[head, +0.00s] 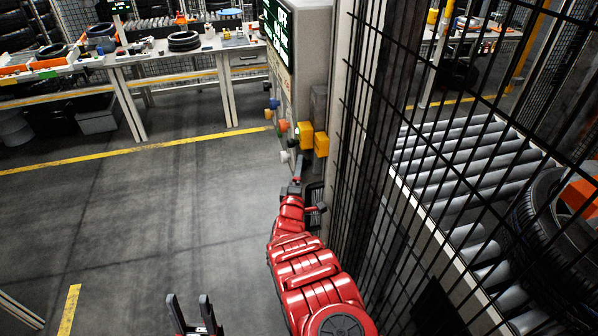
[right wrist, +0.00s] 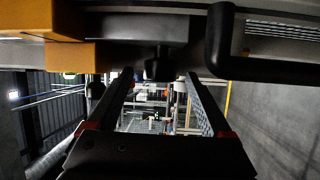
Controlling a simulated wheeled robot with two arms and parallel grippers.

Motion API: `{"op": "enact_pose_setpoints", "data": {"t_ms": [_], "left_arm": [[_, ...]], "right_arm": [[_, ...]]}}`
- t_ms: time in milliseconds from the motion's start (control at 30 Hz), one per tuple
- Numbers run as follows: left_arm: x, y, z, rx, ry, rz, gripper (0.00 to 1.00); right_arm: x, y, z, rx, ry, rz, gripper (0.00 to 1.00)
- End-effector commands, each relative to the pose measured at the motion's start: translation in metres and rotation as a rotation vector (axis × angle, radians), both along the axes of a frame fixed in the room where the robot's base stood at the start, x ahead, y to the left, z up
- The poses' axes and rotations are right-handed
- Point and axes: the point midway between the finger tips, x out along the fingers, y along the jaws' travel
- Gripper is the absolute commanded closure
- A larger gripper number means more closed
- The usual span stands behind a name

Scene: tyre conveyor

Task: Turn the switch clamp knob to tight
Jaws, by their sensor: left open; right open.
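A dark knob (right wrist: 158,64) shows in the right wrist view, on the grey side of a control cabinet (head: 312,45); I take it to be the switch clamp knob. My right gripper (right wrist: 158,78) is open, with one finger on each side of the knob in that view. Whether the fingers touch it I cannot tell. In the head view the right gripper (head: 299,168) is at the cabinet's lower part and the knob cannot be made out. The knob's setting is not readable. My left gripper (head: 194,300) is open and empty over the floor at the bottom.
Yellow boxes (head: 306,135) and coloured buttons (head: 282,126) are on the cabinet. A black handle (right wrist: 260,68) stands right of the knob in the wrist view. A black mesh fence (head: 375,130) and roller conveyor (head: 455,165) are to the right. The floor (head: 130,220) at left is clear.

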Motion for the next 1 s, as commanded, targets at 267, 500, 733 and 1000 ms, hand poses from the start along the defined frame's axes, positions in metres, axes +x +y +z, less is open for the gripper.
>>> {"op": "enact_pose_setpoints", "data": {"t_ms": [267,500,733,1000], "left_arm": [[0.0000,0.0000,0.0004,0.000,0.000,0.000,0.50],[0.0000,0.0000,0.0004,0.000,0.000,0.000,0.50],[0.0000,0.0000,0.0004,0.000,0.000,0.000,0.50],[0.0000,0.0000,-0.0003,0.000,0.000,0.000,0.50]], "right_arm": [[0.0053,0.0002,0.0005,0.002,0.001,0.003,0.16],[0.0052,0.0001,0.0003,0.002,0.001,0.003,0.25],[0.0052,0.0001,0.0004,0.002,0.001,0.003,0.67],[0.0052,0.0000,0.0000,0.003,0.000,0.003,1.00]]}}
